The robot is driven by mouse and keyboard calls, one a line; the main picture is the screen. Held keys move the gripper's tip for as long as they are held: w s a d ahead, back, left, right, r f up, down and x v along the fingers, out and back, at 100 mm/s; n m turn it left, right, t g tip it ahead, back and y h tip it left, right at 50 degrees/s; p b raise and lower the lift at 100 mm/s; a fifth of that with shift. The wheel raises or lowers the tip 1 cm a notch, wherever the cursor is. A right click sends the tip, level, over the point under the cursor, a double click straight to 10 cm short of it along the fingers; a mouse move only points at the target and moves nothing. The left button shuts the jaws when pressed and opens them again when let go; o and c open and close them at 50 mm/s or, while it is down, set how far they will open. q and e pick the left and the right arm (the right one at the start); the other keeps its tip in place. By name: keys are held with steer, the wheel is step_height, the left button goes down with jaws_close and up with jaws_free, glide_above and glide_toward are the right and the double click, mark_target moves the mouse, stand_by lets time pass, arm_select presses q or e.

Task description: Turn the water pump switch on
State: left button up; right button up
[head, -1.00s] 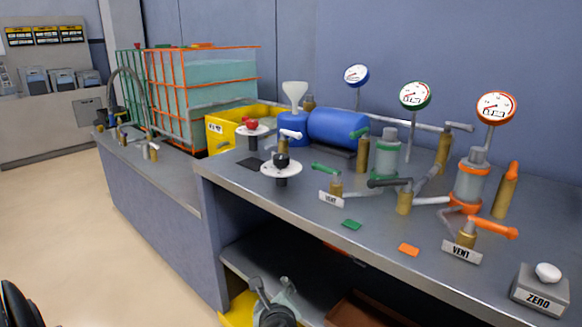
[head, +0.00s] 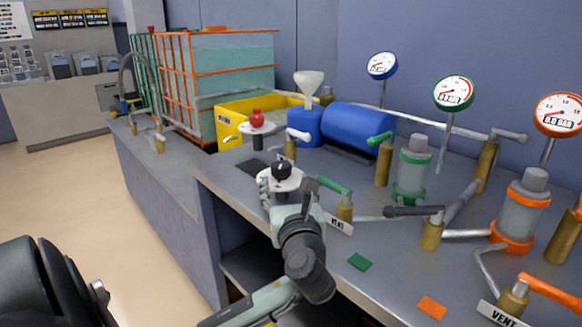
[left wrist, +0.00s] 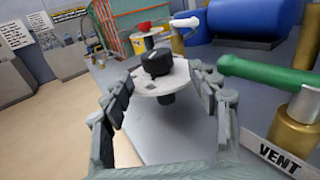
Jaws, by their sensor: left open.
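The black knob switch (head: 281,169) stands on a round white plate (head: 283,183) near the bench's front edge. In the left wrist view the black knob (left wrist: 156,62) and its white plate (left wrist: 158,81) lie just ahead, between my fingers. My left gripper (head: 287,188) is open at this plate; in the left wrist view its two fingers (left wrist: 165,88) are spread with nothing between them that I can see gripped. Whether a finger touches the plate I cannot tell. A second switch with a red knob (head: 256,117) stands behind it. My right gripper is not in view.
A green-handled vent valve (head: 335,186) stands close to the right of my left gripper. A white-handled valve (head: 297,135) is just behind the black knob. The yellow tray (head: 231,124), blue tank (head: 359,128) and gauges (head: 453,92) are farther back.

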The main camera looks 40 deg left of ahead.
mark_target(282, 176)
arm_select(q)
steer(key=x, duration=0.5)
steer(key=shift+s+a, duration=0.1)
steer(key=shift+a, duration=0.1)
steer(key=shift+w+a, duration=0.2)
steer(key=shift+a, duration=0.1)
steer(key=shift+w+a, duration=0.15)
steer(key=c, duration=1.2)
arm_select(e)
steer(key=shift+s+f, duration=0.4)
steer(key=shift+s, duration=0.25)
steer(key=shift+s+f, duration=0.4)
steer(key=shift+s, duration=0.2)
